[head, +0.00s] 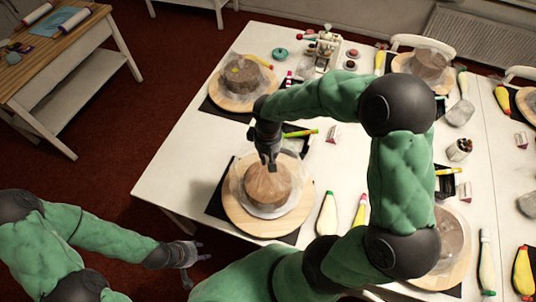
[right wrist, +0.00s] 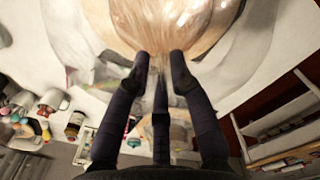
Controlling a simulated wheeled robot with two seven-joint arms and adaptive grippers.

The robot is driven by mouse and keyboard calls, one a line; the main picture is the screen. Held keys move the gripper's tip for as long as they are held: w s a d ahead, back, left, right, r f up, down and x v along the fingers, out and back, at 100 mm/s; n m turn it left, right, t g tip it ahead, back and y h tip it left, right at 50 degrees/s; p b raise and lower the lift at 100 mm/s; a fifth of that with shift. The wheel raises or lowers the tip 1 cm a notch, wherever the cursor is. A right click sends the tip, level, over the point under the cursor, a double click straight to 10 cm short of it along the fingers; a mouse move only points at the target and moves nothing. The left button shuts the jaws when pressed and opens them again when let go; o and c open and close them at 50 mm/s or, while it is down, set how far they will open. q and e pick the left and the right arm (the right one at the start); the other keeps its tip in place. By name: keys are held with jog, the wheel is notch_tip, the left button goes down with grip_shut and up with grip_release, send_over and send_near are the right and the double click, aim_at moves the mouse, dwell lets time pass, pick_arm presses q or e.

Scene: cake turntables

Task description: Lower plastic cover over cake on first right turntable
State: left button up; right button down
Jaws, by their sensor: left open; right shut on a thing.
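A brown cake (head: 268,190) stands on a round wooden turntable (head: 247,226) at the table's near left. A clear plastic cover (head: 294,192) surrounds the cake; I cannot tell whether its rim touches the board. My right gripper (head: 269,162) is above the cake, shut on the top of the plastic cover. In the right wrist view the fingertips (right wrist: 160,60) meet at the cover's top, with the cake's brown surface showing through the clear plastic (right wrist: 195,22). My left gripper (head: 190,255) is open and empty, off the table at the lower left.
Other cakes on turntables stand at the back left (head: 241,82), back right (head: 427,66) and near right (head: 449,240). Piping bags (head: 327,216) lie right of the near turntable. A wooden side table (head: 50,55) stands far left. The white tabletop (head: 185,165) is bare left of the turntable.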

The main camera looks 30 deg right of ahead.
jog(key=shift+f+b, duration=1.35)
jog(key=shift+f, duration=0.75)
jog(key=shift+f+b, duration=3.05)
jog(key=shift+f, duration=0.7)
jog(key=shift+f+b, duration=0.35)
jog(key=shift+f, duration=0.1)
jog(key=c, duration=1)
grip_release()
jog(key=shift+r, duration=0.15)
notch_tip(320, 180, up, 7)
jog(key=p, duration=0.5)
